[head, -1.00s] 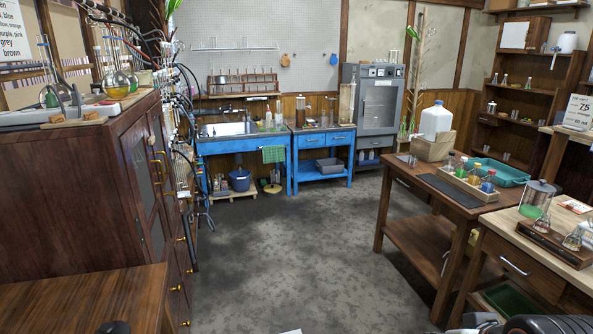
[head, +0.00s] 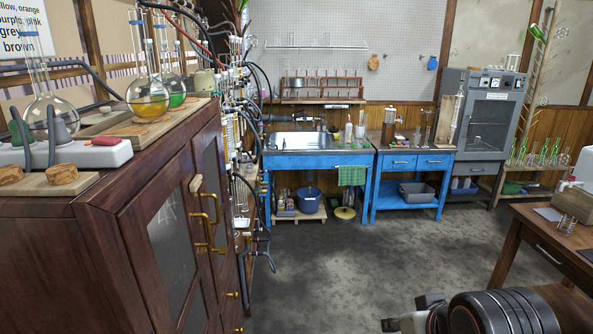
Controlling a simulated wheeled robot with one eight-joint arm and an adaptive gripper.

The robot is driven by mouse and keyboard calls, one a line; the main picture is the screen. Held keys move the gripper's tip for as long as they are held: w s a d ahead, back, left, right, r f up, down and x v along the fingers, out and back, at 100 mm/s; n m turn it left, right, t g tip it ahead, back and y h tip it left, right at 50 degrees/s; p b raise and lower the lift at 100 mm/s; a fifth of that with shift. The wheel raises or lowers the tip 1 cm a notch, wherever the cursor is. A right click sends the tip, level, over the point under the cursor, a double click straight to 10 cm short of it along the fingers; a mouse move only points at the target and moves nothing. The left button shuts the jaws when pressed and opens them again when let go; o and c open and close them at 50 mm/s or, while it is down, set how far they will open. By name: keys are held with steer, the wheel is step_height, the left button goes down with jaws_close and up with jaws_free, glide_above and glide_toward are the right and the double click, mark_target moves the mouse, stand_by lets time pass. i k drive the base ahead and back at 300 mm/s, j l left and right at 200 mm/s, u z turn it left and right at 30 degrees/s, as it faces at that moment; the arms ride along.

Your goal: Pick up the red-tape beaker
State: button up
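I cannot make out a beaker with red tape in the head view. More small glassware (head: 322,73) stands on the rack above the sink, too small to tell any tape. Part of my arm, dark and ribbed, shows at the bottom right. My gripper's fingertips are not in view.
A tall wooden cabinet (head: 95,255) fills the left, with round flasks (head: 147,97) and hoses on top. A blue sink bench (head: 318,160), a blue side table (head: 412,162) and a grey oven (head: 490,118) line the back. The middle floor is clear.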

mark_target(342, 137)
steer(key=i, duration=2.05)
steer(key=i+j+z, duration=0.1)
steer(key=i+z, duration=0.3)
steer(key=i, duration=0.2)
steer(key=i+j+z, duration=0.3)
steer(key=i+z, duration=0.15)
steer(key=i+j+z, duration=0.8)
steer(key=i+j, duration=0.2)
steer(key=j, duration=0.2)
